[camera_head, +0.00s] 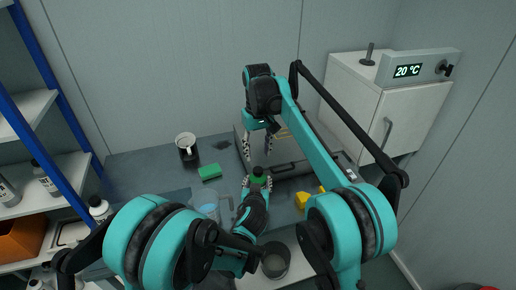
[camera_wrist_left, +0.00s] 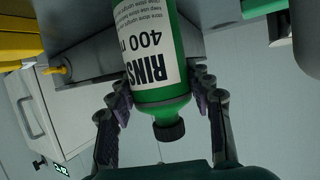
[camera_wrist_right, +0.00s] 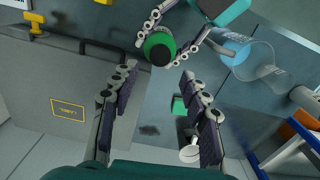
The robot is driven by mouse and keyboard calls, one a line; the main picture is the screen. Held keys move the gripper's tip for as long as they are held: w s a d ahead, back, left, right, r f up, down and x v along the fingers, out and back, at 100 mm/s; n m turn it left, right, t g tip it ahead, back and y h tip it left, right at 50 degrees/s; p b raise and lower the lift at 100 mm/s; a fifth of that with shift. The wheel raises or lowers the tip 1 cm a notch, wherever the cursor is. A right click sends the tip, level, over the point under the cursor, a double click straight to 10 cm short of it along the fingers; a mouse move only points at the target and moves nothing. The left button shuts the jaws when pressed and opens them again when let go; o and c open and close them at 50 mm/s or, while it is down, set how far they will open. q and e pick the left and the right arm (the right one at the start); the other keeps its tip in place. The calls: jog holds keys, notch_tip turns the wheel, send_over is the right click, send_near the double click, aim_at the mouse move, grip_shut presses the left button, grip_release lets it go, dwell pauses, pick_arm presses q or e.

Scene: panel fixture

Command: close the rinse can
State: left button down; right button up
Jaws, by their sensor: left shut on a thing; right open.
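The rinse can is a green bottle with a white label reading "RINS" and "400 m". It shows in the left wrist view (camera_wrist_left: 160,92), in the head view (camera_head: 258,181) and end-on in the right wrist view (camera_wrist_right: 153,38). A black round cap (camera_wrist_left: 168,131) sits on its neck; whether it is tight cannot be told. My left gripper (camera_head: 258,185) is shut around the can's body, and its fingers also flank the can in the left wrist view. My right gripper (camera_wrist_right: 159,76) is open and empty, its fingers above the can's capped end.
A grey case (camera_head: 295,165) with a handle lies behind the can. A yellow piece (camera_head: 308,196) lies to the right. A white cabinet (camera_head: 360,105) stands at back right.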

aim_at(258, 170)
jog(key=n, duration=0.5)
jog(key=shift+r, duration=0.15)
jog(key=n, duration=0.4)
jog(key=shift+r+n, duration=0.15)
jog(key=shift+n, duration=0.25)
jog(key=n, duration=0.4)
jog(key=shift+s+r, duration=0.1)
jog(key=shift+r, duration=0.05)
jog(key=n, duration=0.3)
jog(key=shift+r, duration=0.1)
jog(key=shift+f, duration=4.05)
